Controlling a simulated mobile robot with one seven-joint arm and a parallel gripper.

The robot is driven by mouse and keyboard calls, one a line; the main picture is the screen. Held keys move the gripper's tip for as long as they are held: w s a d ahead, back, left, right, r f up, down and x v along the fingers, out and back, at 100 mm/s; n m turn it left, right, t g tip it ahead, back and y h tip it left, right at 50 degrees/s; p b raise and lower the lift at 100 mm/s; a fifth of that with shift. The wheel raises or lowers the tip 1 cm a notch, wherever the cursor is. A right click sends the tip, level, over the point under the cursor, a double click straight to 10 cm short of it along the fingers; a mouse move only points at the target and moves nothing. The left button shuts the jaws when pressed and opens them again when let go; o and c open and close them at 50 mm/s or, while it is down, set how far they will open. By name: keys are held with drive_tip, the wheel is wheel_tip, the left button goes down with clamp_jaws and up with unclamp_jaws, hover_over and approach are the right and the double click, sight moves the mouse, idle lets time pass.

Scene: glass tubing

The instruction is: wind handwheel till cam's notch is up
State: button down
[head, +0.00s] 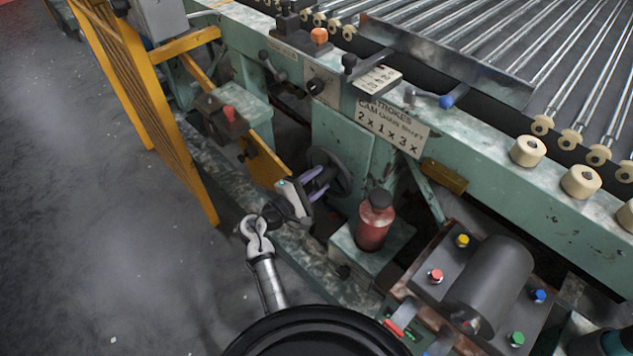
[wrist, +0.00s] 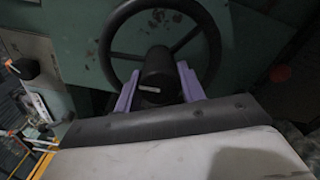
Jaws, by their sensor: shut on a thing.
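A dark handwheel (head: 343,174) with spokes is mounted on the green machine's side, low in the middle of the head view. In the wrist view the handwheel (wrist: 105,50) fills the upper middle, and a black cylindrical hub or knob (wrist: 158,75) with a light line on its end faces me. My gripper (head: 322,182) has purple fingers. In the wrist view my gripper (wrist: 158,88) has one finger on each side of the black cylinder and is shut on it. I cannot make out the cam or its notch in either view.
A red bottle (head: 374,222) stands on a green ledge right of my gripper. A yellow guard (head: 150,100) rises at the left. A sign (head: 392,125) reads "2x 1x 3x" above the wheel. A motor (head: 488,287) sits at lower right. The floor at left is clear.

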drive_tip(key=c, duration=0.9)
unclamp_jaws()
drive_tip(key=shift+o, duration=0.2)
drive_tip(key=shift+s, duration=0.1)
drive_tip(key=b+v, duration=0.1)
drive_tip(key=v, duration=1.2)
drive_tip(key=shift+s+a, duration=0.25)
drive_tip(key=shift+a, duration=0.05)
